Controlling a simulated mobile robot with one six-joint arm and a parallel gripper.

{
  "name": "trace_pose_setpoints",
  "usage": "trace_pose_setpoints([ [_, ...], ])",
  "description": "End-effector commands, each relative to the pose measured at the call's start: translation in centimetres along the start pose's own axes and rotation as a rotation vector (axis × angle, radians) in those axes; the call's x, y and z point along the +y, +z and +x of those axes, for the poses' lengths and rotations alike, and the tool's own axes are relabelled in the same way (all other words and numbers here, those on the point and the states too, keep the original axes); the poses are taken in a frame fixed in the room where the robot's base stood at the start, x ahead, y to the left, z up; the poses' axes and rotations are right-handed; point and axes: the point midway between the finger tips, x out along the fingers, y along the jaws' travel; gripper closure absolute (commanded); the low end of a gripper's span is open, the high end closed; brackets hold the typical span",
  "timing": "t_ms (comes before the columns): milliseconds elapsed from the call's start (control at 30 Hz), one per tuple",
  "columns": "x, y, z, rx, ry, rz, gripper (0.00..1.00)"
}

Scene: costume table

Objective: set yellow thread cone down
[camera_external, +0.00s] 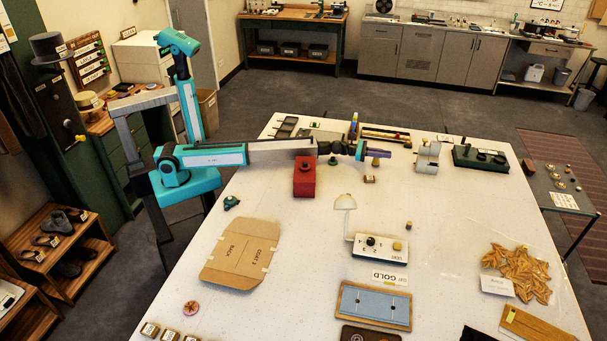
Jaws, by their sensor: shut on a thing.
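My gripper (376,153) is at the end of the outstretched arm, over the far middle of the white table. It is shut on a small yellowish thing (376,162), which fits the yellow thread cone. Most of it is hidden by the jaws, and its shape is too small to make out. I cannot tell from this view whether its underside touches the table (300,235).
A red block with a dark knob (304,178) stands under my forearm. A small tan piece (370,179) lies just in front of the gripper. A blue and yellow upright item (353,128) stands behind it. A grey-white stand (428,158) is to the right.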

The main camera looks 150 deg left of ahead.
Motion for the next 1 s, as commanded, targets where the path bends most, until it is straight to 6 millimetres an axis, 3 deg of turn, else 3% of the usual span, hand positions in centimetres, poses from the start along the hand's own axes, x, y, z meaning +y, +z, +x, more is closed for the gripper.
trace_pose_setpoints([
  [533, 0.00, -1.08, -0.01, 0.000, 0.000, 0.000, 1.00],
  [567, 0.00, -1.01, -0.01, 0.000, 0.000, 0.000, 0.84],
  [667, 0.00, -0.98, -0.01, 0.000, 0.000, 0.000, 0.69],
  [1000, 0.01, -0.90, -0.01, 0.000, 0.000, 0.000, 0.69],
])
